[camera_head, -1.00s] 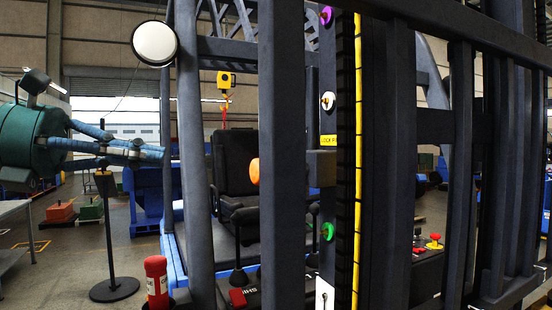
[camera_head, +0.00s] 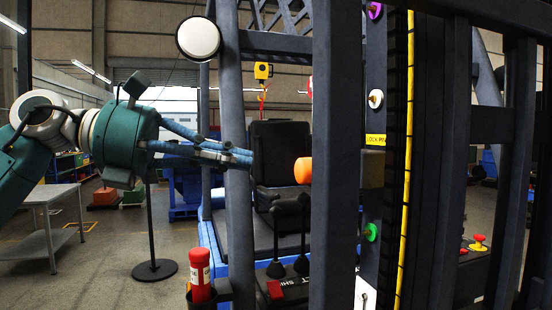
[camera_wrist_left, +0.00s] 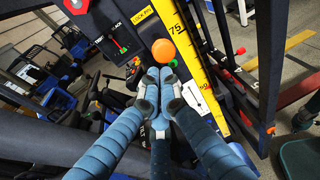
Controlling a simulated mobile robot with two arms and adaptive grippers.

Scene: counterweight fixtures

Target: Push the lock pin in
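The lock pin shows as an orange knob (camera_head: 303,170) at the front of a dark block, near a yellow label (camera_head: 375,139) that reads as the lock pin label. My left gripper (camera_head: 248,159) comes in from the left, its blue fingers pointing at the knob. A gap remains between the fingertips and the knob in the head view. In the left wrist view the knob (camera_wrist_left: 163,50) appears just beyond the fingertips (camera_wrist_left: 160,82). The fingers are drawn together with nothing visible between them. The pin's shaft is hidden. My right gripper is not in view.
A round white disc (camera_head: 198,38) hangs above the gripper. A red cylinder (camera_head: 200,275) stands below. A black seat (camera_head: 280,155) is behind.

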